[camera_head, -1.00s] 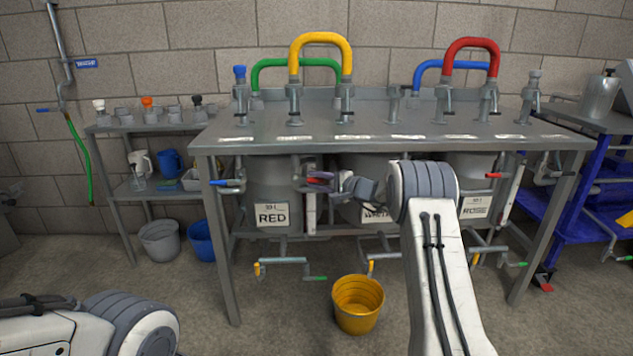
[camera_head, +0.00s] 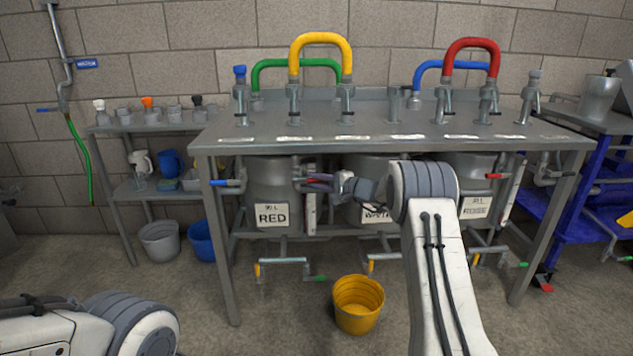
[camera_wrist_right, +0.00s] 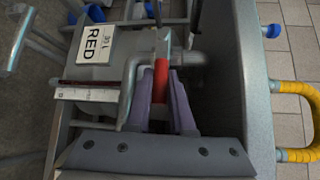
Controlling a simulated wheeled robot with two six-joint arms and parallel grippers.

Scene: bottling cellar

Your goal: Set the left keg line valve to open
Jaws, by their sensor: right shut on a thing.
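The left keg (camera_head: 272,185), labelled RED, stands under the steel table and also shows in the wrist view (camera_wrist_right: 95,75). Its valve has a red lever handle (camera_wrist_right: 160,80) at the keg's right side. My right gripper (camera_head: 317,182) reaches in below the table edge from the right. In the wrist view its two purple fingers (camera_wrist_right: 160,95) are shut on the red handle, one on each side. In the head view the fingers and wrist hide much of the valve. My left gripper is out of view; only part of my left arm shows at the lower left.
The steel table (camera_head: 390,140) overhangs the kegs, close above my right gripper. A white-labelled keg (camera_head: 360,200) and a rosé keg (camera_head: 475,195) stand to the right. A blue-handled valve (camera_head: 228,183) is left of the red keg. A yellow bucket (camera_head: 357,303) stands on the floor in front.

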